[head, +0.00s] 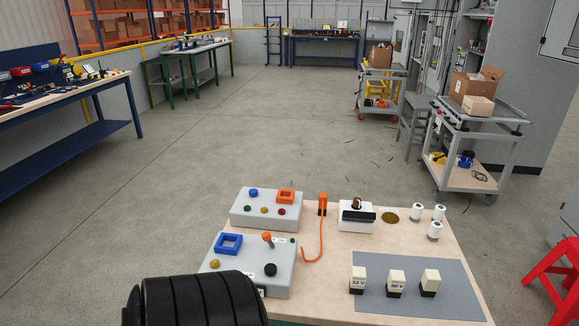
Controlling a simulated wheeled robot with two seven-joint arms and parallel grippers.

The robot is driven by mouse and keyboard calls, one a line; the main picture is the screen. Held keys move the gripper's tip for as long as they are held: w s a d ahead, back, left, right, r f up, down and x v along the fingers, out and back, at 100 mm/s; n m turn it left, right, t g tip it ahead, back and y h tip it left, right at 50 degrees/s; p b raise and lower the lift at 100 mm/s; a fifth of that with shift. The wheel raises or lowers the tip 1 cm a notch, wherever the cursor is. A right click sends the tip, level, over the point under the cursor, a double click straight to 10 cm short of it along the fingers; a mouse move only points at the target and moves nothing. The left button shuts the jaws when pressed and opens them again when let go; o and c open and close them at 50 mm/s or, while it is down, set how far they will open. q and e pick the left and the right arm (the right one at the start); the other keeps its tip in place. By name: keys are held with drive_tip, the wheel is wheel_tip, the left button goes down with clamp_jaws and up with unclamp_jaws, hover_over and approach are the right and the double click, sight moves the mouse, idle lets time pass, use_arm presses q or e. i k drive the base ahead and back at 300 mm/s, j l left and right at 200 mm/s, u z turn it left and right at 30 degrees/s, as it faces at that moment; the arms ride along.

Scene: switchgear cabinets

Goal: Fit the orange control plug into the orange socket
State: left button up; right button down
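The orange control plug (323,202) stands upright at the back of the wooden tabletop, just right of the back grey box. An orange cable (320,238) runs from it and curls toward the viewer on the table. The orange socket (285,196) is a square orange frame on the top right of the back grey box (250,220). The plug and the socket are apart, and the socket looks empty. Neither of my grippers shows; a black ridged part of my own arm covers the lower left of the view.
The front grey box (240,281) carries a blue square frame (229,244) and an orange-tipped lever (267,237). A white device (356,217), white cylinders (417,211) and several labelled blocks on a grey mat (450,290) occupy the right. A red stool (555,280) stands beyond the table.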

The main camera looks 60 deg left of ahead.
sight(280, 209)
drive_tip(key=u, duration=1.85)
drive_tip(key=k+u, duration=0.15)
